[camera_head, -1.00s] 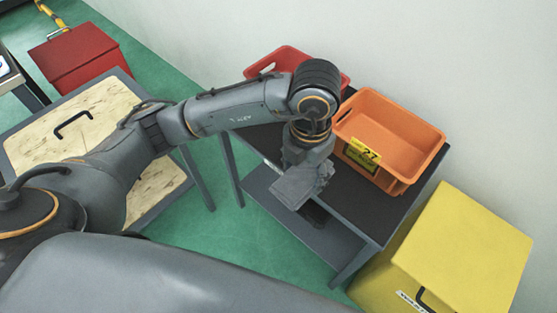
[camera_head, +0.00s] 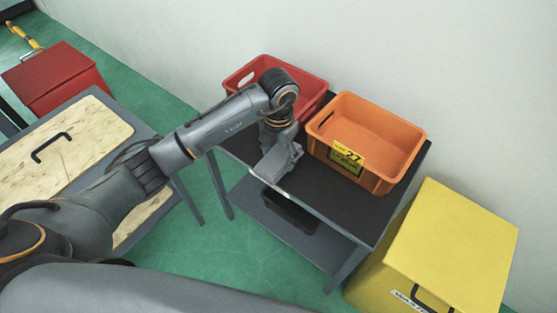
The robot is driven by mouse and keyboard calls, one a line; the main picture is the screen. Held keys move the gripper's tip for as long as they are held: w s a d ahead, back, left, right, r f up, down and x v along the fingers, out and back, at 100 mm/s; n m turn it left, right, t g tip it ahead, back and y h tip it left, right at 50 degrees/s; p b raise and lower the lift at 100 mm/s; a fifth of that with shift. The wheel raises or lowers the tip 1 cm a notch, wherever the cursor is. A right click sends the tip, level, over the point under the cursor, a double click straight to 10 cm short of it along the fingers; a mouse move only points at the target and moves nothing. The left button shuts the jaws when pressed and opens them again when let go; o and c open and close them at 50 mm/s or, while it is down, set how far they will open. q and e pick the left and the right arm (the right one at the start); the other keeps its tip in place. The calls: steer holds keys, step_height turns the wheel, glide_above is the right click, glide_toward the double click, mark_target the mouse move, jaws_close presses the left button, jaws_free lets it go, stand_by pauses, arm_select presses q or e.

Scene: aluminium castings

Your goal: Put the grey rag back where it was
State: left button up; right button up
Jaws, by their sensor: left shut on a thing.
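My left gripper (camera_head: 281,150) is over the front left part of the dark table (camera_head: 338,200), in front of the red bin. It is shut on a grey, flat piece that looks like the grey rag (camera_head: 270,168), at the table's front edge. The rag's grey is close to the gripper's, so its outline is hard to make out. I cannot tell whether it touches the tabletop. My right gripper is not in view.
A red bin (camera_head: 312,85) and an orange bin (camera_head: 385,130) labelled 27 stand on the table; the orange one looks empty. A yellow box (camera_head: 450,235) stands to the right. The tabletop before the orange bin is clear.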

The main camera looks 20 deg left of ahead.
mark_target(279, 157)
arm_select(q)
step_height(279, 157, down, 2)
steer(key=shift+f+p, duration=0.25)
steer(key=shift+p, duration=0.05)
steer(key=shift+f, duration=0.25)
steer(key=shift+f, duration=0.1)
steer(key=o, duration=1)
steer(key=shift+r, duration=0.2)
steer(key=shift+w+r, duration=0.1)
steer(key=shift+r, duration=0.25)
step_height(279, 157, up, 11)
steer(key=shift+r+b, duration=0.1)
steer(key=shift+b, duration=0.4)
